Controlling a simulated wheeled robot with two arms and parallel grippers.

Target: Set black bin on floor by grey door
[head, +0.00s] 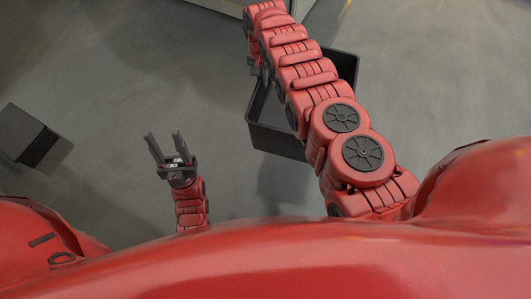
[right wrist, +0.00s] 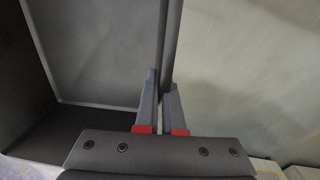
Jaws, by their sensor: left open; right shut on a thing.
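The black bin (head: 275,140) is in the middle of the head view, open side up, partly hidden under my right arm. I cannot tell whether it touches the floor. My right gripper (right wrist: 160,98) is shut on the bin's wall (right wrist: 166,45), with one finger on each side of the rim. The bin's inside shows to the left in the right wrist view. In the head view my right gripper is mostly hidden behind its arm. My left gripper (head: 164,148) is open and empty, low to the left of the bin. I cannot clearly make out a grey door.
A second dark box (head: 25,136) stands at the left edge. A pale panel (head: 222,5) shows at the top edge, beyond the bin. The grey floor (head: 130,75) between the dark box and the bin is clear, as is the floor at right (head: 440,90).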

